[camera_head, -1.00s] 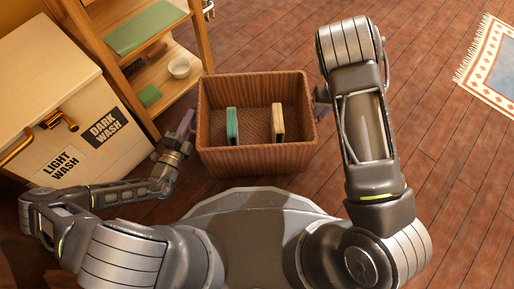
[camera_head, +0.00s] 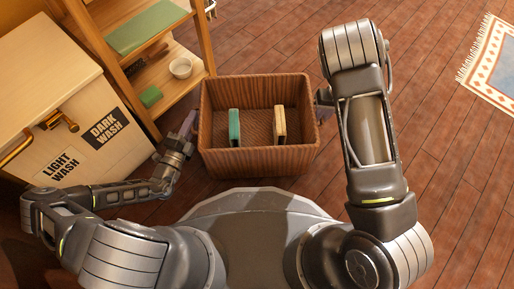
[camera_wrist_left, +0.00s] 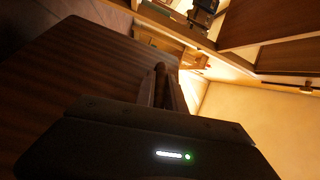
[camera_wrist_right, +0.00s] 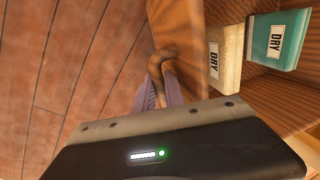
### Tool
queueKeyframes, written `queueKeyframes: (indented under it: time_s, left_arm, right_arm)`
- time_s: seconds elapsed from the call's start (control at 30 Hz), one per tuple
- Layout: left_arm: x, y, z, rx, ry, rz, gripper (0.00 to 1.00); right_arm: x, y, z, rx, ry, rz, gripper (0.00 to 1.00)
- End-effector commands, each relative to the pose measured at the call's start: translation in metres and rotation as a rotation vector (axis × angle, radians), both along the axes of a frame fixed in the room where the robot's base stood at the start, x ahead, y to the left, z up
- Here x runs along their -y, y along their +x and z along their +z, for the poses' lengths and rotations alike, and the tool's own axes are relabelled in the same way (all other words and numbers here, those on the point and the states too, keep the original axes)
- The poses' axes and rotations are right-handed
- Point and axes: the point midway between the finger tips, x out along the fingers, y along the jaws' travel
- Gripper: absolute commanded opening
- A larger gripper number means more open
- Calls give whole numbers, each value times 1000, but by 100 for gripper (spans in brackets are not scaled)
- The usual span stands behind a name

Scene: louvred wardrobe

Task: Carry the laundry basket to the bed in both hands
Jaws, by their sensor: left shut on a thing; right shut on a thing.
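The brown ribbed laundry basket (camera_head: 255,161) is in front of my body in the head view, level and between my two arms. Inside it stand a teal item (camera_head: 234,128) and a cream item (camera_head: 279,125); both read "DRY" in the right wrist view. My left gripper (camera_head: 188,124) is at the basket's left side; in the left wrist view its fingers (camera_wrist_left: 161,88) are closed on a dark handle. My right gripper (camera_head: 323,97) is at the right side, mostly hidden by my arm; in the right wrist view its fingers (camera_wrist_right: 160,84) are closed on a brown curved handle (camera_wrist_right: 165,58).
A cream hamper (camera_head: 60,110) labelled "DARK WASH" and "LIGHT WASH" stands at left. A patterned rug (camera_head: 492,70) lies far right. The wooden floor at right is clear. No bed is in view.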

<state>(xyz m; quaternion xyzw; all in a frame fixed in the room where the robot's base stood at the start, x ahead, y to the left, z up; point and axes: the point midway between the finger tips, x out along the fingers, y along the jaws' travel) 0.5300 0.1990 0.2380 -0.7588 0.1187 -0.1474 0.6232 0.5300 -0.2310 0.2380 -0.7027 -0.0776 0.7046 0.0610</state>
Motion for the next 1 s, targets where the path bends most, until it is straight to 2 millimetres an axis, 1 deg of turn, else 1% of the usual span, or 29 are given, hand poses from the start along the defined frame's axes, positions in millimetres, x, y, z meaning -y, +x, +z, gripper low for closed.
queueKeyframes:
  time_s: [0.07,0.27,1.0]
  left_arm:
    - [0,1,1,6,-2,0,0]
    - [0,1,-5,6,-2,0,0]
    - [0,1,-49,6,-1,0,0]
  right_arm:
    - [0,1,0,2,0,0,0]
    - [0,1,-6,2,1,1,0]
    - [0,1,-50,2,1,1,0]
